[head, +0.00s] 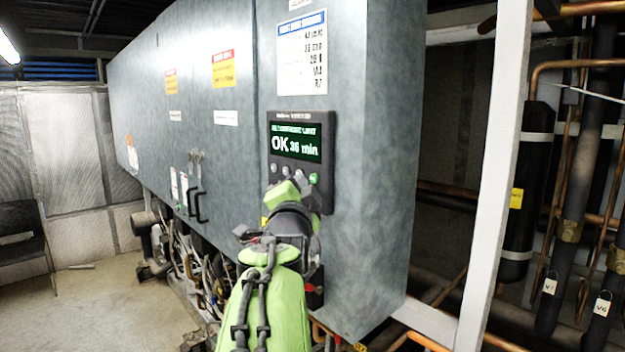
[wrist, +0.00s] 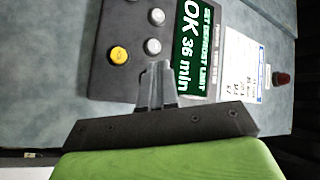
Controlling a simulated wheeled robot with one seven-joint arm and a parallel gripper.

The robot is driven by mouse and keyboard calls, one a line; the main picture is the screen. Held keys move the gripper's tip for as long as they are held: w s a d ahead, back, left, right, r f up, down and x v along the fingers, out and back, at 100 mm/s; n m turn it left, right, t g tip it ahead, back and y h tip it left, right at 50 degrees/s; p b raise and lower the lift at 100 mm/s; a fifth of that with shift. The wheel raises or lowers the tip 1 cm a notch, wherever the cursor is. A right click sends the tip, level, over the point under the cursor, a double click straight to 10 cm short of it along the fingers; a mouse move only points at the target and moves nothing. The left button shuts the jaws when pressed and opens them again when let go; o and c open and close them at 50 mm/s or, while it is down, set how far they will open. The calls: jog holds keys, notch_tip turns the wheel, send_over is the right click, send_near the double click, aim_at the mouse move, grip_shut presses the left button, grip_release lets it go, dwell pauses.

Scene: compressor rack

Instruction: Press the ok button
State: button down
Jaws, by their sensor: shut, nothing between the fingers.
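The dark control panel (head: 325,192) is on the grey cabinet front, with a lit green display (head: 296,143) reading "OK 36 min". A row of small round buttons sits below the display; the rightmost is green (head: 313,178). No readable label marks an ok button. In the wrist view the panel appears turned sideways, with two grey buttons (wrist: 153,46) and a yellow-orange button (wrist: 119,54). My gripper (wrist: 158,68) is shut and empty, its fingertips in front of the panel beside the lower grey button. The fingers hide part of the button row; contact cannot be told.
A white data label (head: 302,52) is above the panel. Black handles (head: 196,205) are on the cabinet doors to the left. A white post (head: 492,180) and copper pipes stand to the right. Open floor (head: 95,310) lies at lower left.

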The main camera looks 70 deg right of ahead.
jog(key=shift+d, duration=0.1)
jog(key=shift+s+d, duration=0.2)
jog(key=shift+d, duration=0.15)
jog(key=shift+s+d+b, duration=0.2)
jog(key=shift+d+b, duration=0.1)
jog(key=shift+b, duration=0.05)
dwell(0.6)
jog(key=shift+a, duration=0.1)
jog(key=shift+w+a+b, duration=0.35)
jog(key=shift+a+b, duration=0.2)
jog(key=shift+a, duration=0.05)
jog(key=shift+w+a+b, duration=0.4)
jog(key=shift+a, duration=0.35)
jog(key=shift+w+a+b, duration=0.35)
jog(key=shift+a+b, duration=0.05)
jog(key=shift+a, duration=0.35)
jog(key=shift+w+a+b, duration=0.4)
jog(key=shift+a, duration=0.35)
